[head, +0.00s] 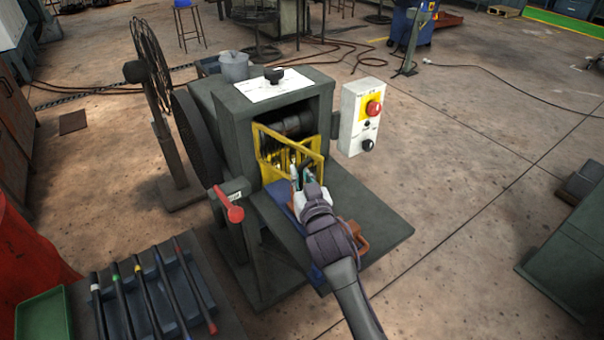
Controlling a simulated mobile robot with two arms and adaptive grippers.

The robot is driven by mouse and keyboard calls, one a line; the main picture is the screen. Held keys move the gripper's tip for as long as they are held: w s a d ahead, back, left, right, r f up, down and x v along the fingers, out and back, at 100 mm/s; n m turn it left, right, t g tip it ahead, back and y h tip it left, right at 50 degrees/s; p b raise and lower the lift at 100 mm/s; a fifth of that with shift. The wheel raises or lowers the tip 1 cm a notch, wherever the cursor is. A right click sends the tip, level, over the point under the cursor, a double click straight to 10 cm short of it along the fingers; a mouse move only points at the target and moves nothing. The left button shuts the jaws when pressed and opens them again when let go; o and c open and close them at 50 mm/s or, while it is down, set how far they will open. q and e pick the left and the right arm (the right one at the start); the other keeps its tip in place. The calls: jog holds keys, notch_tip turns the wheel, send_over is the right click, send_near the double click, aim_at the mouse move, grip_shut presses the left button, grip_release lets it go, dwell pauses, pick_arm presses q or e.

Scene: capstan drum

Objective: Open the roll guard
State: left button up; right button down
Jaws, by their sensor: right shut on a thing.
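The roll guard (289,143) is a yellow barred frame at the front opening of the dark grey machine (232,115). Its upper bar slopes down to the right, and dark rolls (297,124) show above and behind it. My right gripper (303,176) is at the guard's lower right part and is shut on it. The gripper hides that part of the guard, so the exact contact is hard to see. My left gripper is not in view.
A control box (361,117) with a red button stands to the right of the opening. A red-handled lever (231,208) sticks out at the front left. A grey shelf (374,215) juts out below the opening. A rack of rods (158,294) stands at lower left.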

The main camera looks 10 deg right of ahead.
jog(key=c, duration=1.3)
grip_release()
jog(key=shift+w+a+r, duration=0.1)
jog(key=shift+r, duration=0.45)
jog(key=shift+o, duration=0.6)
jog(key=shift+w+a, duration=0.1)
jog(key=shift+w, duration=0.05)
jog(key=shift+f, duration=0.1)
jog(key=shift+s, duration=0.35)
jog(key=s, duration=1.1)
jog(key=shift+s+d+f, duration=0.3)
jog(key=shift+c, duration=0.2)
